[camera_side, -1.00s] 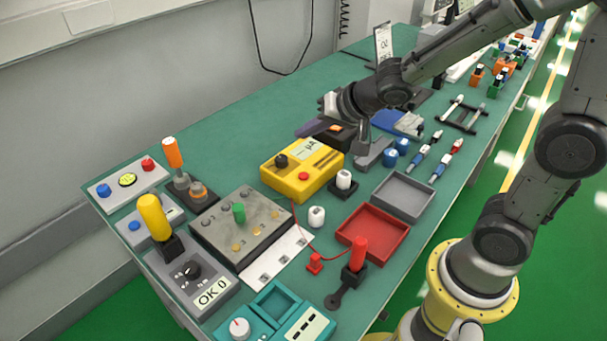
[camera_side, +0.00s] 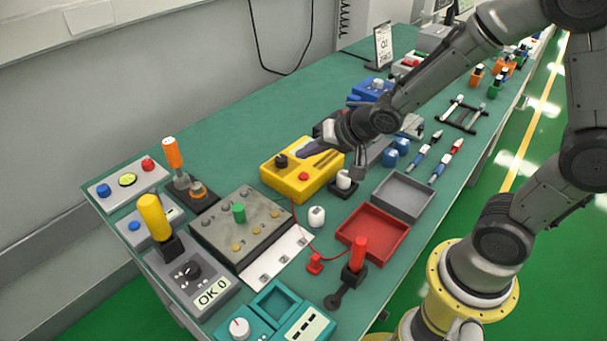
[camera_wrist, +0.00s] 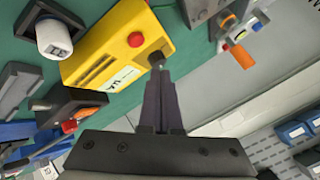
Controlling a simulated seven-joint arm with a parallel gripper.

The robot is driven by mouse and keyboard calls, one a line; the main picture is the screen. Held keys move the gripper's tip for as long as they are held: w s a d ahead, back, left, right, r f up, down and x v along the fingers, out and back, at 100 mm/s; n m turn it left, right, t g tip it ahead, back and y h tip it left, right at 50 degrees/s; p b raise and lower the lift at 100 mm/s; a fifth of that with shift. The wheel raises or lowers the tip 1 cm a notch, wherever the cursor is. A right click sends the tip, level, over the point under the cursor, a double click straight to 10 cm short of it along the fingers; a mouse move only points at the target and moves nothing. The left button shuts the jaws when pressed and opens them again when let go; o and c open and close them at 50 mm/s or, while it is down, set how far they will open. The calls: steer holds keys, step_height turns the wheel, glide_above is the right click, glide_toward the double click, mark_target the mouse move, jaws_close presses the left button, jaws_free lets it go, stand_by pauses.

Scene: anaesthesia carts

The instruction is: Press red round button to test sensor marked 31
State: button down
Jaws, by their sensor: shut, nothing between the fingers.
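The yellow meter box (camera_side: 275,173) lies on the green bench. It carries a red round button (camera_side: 304,176), a black knob (camera_side: 281,161) and a white label. My gripper (camera_side: 303,153) is shut and empty, with its dark fingers over the far part of the box. In the wrist view the fingertips (camera_wrist: 158,64) overlap the black knob, and the red button (camera_wrist: 136,40) is to their upper left, apart from them. A white capped sensor (camera_wrist: 54,38) stands in a black holder beside the box. Its dark marking is too small to read surely.
A second white cylinder (camera_side: 316,217) stands near the box. A red tray (camera_side: 345,240), a grey tray (camera_side: 432,197) and a red-handled lever (camera_side: 358,254) are nearer the front edge. A grey panel (camera_side: 260,206) with a green knob is to the left. A red wire runs from the box.

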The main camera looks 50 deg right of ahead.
mark_target(295, 175)
steer(key=shift+f, duration=1.65)
steer(key=shift+f, duration=0.8)
stand_by(1.5)
steer(key=shift+r, duration=0.8)
steer(key=shift+r, duration=2.5)
